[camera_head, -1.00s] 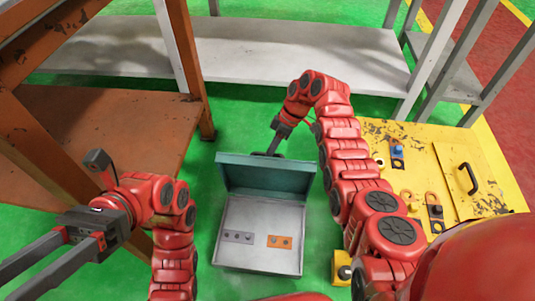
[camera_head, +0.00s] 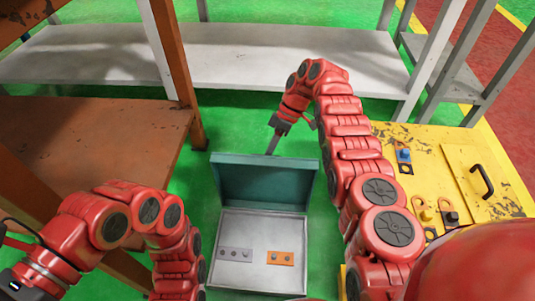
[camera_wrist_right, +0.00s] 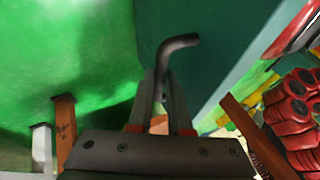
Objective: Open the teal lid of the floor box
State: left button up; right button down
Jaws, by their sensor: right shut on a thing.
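The floor box (camera_head: 262,276) stands on the green floor, its light grey inside facing me. Its teal lid (camera_head: 265,184) is raised at the far side of the box, with its inner face showing. My right gripper (camera_head: 272,146) is behind the lid. In the right wrist view, my right gripper (camera_wrist_right: 164,118) is shut on a dark bent handle (camera_wrist_right: 180,42), beside the teal lid (camera_wrist_right: 215,40). The handle is hidden behind the lid in the head view.
A grey plate (camera_head: 236,254) and an orange plate (camera_head: 281,258) lie in the box. A rusty brown shelf (camera_head: 85,140) stands left, a grey bench (camera_head: 290,55) behind. A yellow table (camera_head: 400,130) with a black handle (camera_head: 482,181) is at right. Green floor is clear behind the lid.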

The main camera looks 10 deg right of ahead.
jog(key=shift+d+f, duration=0.15)
jog(key=shift+d, duration=0.1)
jog(key=c, duration=0.8)
grip_release()
jog(key=shift+c, duration=0.2)
jog(key=shift+a, duration=0.1)
